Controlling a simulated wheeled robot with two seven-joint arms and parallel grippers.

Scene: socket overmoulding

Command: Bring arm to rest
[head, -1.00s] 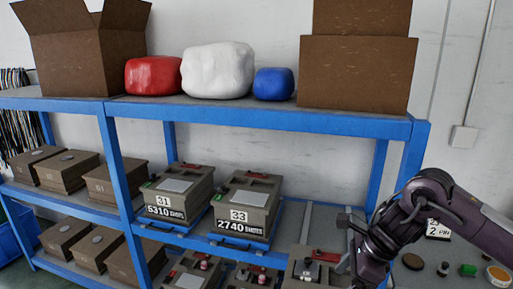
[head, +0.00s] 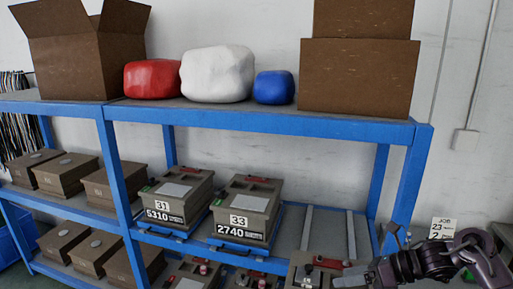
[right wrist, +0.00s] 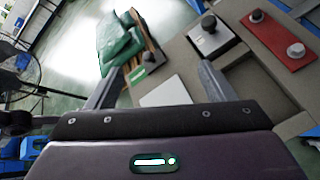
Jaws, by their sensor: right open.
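My right arm, dark purple, comes in at the lower right of the head view, low in front of the blue shelf rack (head: 270,122). In the right wrist view my right gripper (right wrist: 158,78) is open, its two grey fingers wide apart with nothing seen held between them. Beyond the fingers lies a grey-brown mould block with a pale label plate (right wrist: 166,92), a dark-based knob (right wrist: 209,36) and a red plate (right wrist: 279,38). I cannot tell whether the fingers touch the block. My left gripper is in neither view.
Moulds numbered 31 (head: 176,196) and 33 (head: 246,209) stand on the middle shelf, with an empty railed bay to their right. More moulds stand below, near my right arm. Cartons (head: 358,75) and coloured lumps fill the top shelf. A green bag (right wrist: 120,45) lies on the floor.

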